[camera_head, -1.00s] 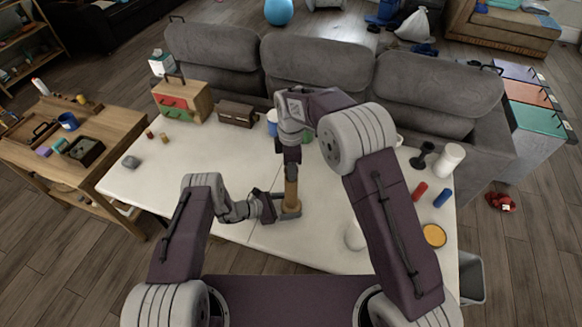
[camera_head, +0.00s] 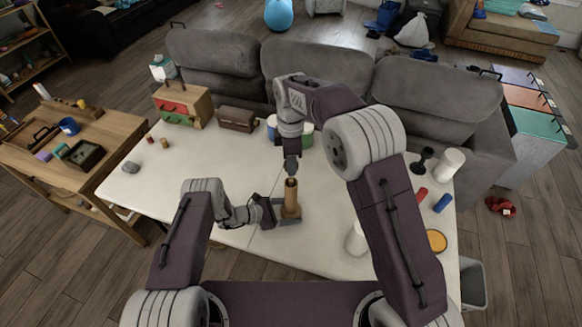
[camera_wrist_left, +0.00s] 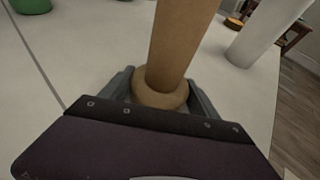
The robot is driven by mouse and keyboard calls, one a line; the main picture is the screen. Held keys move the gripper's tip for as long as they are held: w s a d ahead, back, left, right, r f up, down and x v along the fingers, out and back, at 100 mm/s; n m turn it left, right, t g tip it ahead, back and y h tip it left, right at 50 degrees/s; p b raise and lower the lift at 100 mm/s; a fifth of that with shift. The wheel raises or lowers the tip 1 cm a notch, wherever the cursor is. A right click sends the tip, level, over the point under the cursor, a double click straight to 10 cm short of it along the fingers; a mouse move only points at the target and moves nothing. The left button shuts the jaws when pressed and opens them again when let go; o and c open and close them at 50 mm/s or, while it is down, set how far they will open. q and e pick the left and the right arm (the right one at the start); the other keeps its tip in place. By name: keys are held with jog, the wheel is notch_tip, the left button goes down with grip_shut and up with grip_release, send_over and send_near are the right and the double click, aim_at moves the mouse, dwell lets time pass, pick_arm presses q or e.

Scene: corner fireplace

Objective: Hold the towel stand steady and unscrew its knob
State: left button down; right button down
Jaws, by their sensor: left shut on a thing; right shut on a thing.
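The towel stand (camera_head: 291,200) is a tan wooden post, upright on the white table. My left gripper (camera_head: 288,219) is shut on its low end, and the left wrist view shows the fingers on both sides of the stand's round foot (camera_wrist_left: 160,95). The stand's top shows a dark round end in the head view.
The white table (camera_head: 210,180) has clear room left of the stand. A white cylinder (camera_head: 356,238) stands to the right, with red (camera_head: 421,195) and blue (camera_head: 443,203) rolls and a yellow disc (camera_head: 436,240) beyond. A grey sofa (camera_head: 318,75) stands behind.

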pick_arm(q)
jog(key=shift+c, duration=0.6)
grip_release()
jog(key=v, duration=1.1)
jog(key=shift+a+r, duration=0.1)
jog(key=shift+a, duration=0.05)
jog(key=shift+s+a+r+b, duration=0.15)
jog(key=shift+a+r+b, duration=0.05)
jog(key=shift+a+b, duration=0.15)
